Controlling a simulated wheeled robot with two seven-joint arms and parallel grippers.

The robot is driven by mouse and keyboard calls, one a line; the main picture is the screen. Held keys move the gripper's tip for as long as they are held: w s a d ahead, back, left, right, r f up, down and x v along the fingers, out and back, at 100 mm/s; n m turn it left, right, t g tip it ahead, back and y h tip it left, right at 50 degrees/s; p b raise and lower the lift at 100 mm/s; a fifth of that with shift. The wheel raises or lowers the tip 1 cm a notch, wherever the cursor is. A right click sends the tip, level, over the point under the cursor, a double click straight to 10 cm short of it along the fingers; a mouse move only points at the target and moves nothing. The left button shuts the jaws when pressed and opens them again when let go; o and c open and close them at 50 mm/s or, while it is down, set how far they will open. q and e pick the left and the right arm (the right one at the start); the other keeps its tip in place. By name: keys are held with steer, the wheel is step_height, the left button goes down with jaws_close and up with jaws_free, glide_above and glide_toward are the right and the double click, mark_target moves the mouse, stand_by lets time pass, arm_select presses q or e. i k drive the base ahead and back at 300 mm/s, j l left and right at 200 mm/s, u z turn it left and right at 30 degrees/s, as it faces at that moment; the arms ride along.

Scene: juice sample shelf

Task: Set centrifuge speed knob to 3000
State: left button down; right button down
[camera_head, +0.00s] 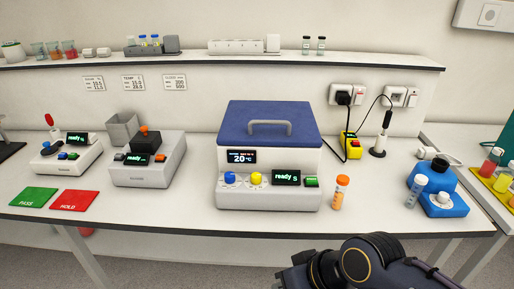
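The centrifuge (232,160) appears to be the white box with the closed dark blue lid (268,122) and grey handle, standing mid-table. Its front has a blue knob (230,178), a yellow knob (256,178), a display reading "ready" (286,177) and a green button (312,182). A temperature screen (242,156) above reads 20°C. The knob labels are too small to read, so I cannot tell which sets speed or where either points. Dark links of my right arm cross the bottom right, in front of the table. Neither gripper shows.
An orange-capped tube (341,192) stands just right of the centrifuge. A blue device with a white knob (443,198) is farther right. Two small instruments (68,157) (147,163) and green and red mats (34,197) (74,201) are left. A shelf (215,61) runs above.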

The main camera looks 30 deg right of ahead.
mark_target(230, 177)
steer(key=k+z, duration=0.1)
steer(key=z, duration=0.95)
steer(key=l+u, duration=0.1)
steer(key=u, duration=0.3)
steer(key=l+u, duration=0.15)
steer(key=u, duration=0.3)
steer(key=l+u, duration=0.15)
steer(key=u, duration=0.25)
steer(key=l+u, duration=0.1)
steer(key=u, duration=0.3)
steer(key=i+l, duration=0.05)
